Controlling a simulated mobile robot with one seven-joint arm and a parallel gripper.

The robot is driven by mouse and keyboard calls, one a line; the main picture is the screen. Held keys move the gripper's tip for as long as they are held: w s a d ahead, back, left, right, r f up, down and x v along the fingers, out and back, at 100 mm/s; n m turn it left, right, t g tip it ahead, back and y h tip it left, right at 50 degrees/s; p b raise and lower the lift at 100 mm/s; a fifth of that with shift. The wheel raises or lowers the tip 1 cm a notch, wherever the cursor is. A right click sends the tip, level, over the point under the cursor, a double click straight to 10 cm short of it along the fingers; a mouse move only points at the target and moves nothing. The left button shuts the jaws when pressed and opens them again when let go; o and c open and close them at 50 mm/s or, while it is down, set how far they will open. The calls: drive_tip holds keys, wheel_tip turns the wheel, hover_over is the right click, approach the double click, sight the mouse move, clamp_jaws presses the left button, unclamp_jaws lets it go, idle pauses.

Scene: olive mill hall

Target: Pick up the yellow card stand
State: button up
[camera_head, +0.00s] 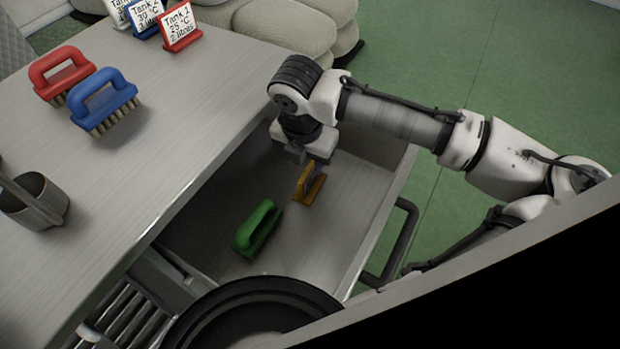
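The yellow card stand (308,188) is a small orange-yellow piece with a flat base and an upright back. It stands on the floor of the open drawer (330,230), towards its far end. My gripper (307,163) points down into the drawer right at the top of the stand. Its fingers are small, dark and partly hidden by the wrist. I cannot tell whether they touch the stand or how far apart they are.
A green-handled brush (257,228) lies in the drawer nearer the front. On the steel table (170,110) are a red brush (62,73), a blue brush (104,100), a metal cup (36,203) and card stands, including a red one (181,28). Pale sacks (290,25) lie behind.

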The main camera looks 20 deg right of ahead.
drive_tip(key=shift+w+d+f, duration=0.15)
drive_tip(key=shift+f, duration=0.7)
drive_tip(key=shift+w+d+f, duration=0.1)
drive_tip(key=shift+d+f, duration=0.05)
drive_tip(key=shift+f, duration=0.75)
drive_tip(key=shift+w+d+f, duration=0.15)
drive_tip(key=shift+f, duration=0.7)
drive_tip(key=shift+f, duration=0.2)
clamp_jaws()
